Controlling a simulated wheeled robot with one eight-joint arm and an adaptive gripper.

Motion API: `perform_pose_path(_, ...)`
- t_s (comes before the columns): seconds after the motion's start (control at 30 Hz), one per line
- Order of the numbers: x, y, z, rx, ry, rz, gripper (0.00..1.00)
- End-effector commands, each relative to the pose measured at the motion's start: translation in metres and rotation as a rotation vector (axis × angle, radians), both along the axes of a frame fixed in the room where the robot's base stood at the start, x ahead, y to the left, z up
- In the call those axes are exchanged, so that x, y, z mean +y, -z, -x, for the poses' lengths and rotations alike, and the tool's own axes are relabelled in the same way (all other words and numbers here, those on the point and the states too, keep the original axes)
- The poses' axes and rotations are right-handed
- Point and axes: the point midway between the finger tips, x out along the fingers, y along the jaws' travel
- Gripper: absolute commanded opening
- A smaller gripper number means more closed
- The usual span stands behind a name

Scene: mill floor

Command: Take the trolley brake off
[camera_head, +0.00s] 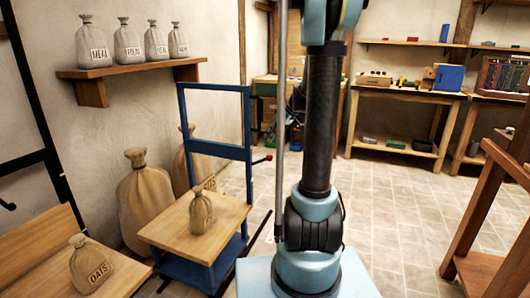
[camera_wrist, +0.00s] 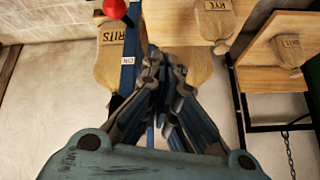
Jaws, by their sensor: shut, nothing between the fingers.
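The trolley has a blue frame (camera_head: 217,150) and a wooden deck (camera_head: 180,232) with a small tied sack (camera_head: 201,212) on it. A brake lever with a red knob (camera_head: 268,157) sticks out to the right from its right upright. In the wrist view the red knob (camera_wrist: 115,9) is at the top, beside the blue upright (camera_wrist: 128,75), which bears a small white "ON" label (camera_wrist: 127,60). My gripper (camera_wrist: 165,62) is shut and empty, in front of the upright and apart from the knob. In the head view I cannot make out its fingers behind my arm.
Large sacks (camera_head: 147,200) stand on the floor behind the trolley. A wooden bench (camera_head: 40,255) with an OATS sack (camera_head: 90,265) is at the left. A wall shelf (camera_head: 130,70) holds several sacks. A wooden frame (camera_head: 485,205) stands at the right. The tiled floor (camera_head: 400,215) between is clear.

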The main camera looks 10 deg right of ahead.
Motion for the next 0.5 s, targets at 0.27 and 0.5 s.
perform_pose_path(0.27,-0.013,0.012,-0.055,-0.091,-0.077,-0.034,0.00)
perform_pose_path(0.5,-0.020,0.019,-0.079,-0.140,-0.113,-0.047,0.00)
